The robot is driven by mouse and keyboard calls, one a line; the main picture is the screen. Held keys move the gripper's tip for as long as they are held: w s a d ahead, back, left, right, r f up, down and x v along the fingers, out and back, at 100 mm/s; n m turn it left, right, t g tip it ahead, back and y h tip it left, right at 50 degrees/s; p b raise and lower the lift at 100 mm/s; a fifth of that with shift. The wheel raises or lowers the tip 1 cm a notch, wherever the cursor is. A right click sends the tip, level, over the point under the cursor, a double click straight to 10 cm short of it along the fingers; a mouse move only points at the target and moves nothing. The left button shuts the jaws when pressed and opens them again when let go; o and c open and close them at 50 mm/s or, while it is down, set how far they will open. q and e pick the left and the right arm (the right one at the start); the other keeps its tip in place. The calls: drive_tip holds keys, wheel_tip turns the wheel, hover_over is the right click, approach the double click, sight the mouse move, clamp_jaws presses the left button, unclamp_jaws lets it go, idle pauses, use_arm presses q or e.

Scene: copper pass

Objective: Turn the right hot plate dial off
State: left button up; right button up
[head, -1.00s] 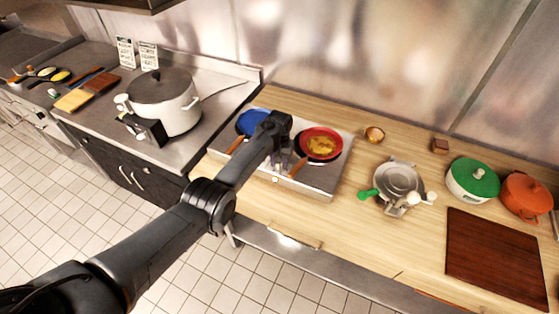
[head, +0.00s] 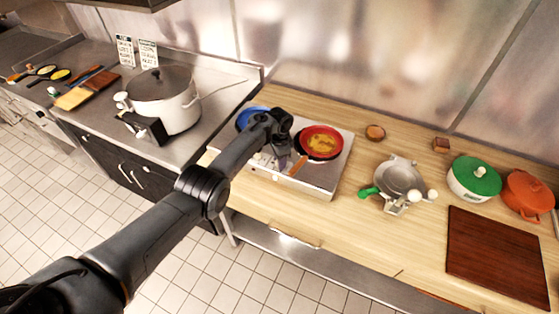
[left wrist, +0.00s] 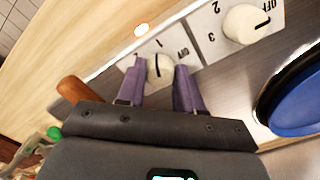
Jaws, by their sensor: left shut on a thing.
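The hot plate (head: 318,184) stands on the wooden counter with a blue pan (head: 246,117) on its left and a red pan (head: 333,134) holding yellow food on its right. In the left wrist view, the purple fingers of my left gripper (left wrist: 163,72) are shut on the right dial (left wrist: 159,66), one on each side of it. In the head view my left gripper (head: 281,158) covers the right dial. My right gripper is not seen.
The blue pan's rim (left wrist: 290,112) is close to the gripper in the left wrist view.

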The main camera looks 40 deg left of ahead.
use_arm(q)
drive_tip(key=m+b, duration=0.1)
drive_tip(key=m, duration=0.2)
drive_tip(key=shift+f+m, duration=0.1)
drive_tip(key=shift+m, duration=0.3)
drive_tip(key=m+b, duration=0.1)
drive_tip(key=m, duration=0.2)
drive_tip(key=shift+m+b, duration=0.3)
drive_tip(key=m+b, duration=0.2)
drive_tip(key=m, duration=0.2)
drive_tip(key=shift+m+b, duration=0.4)
drive_tip(key=shift+m, duration=0.9)
drive_tip(key=o, duration=1)
drive_tip(key=shift+o, duration=0.2)
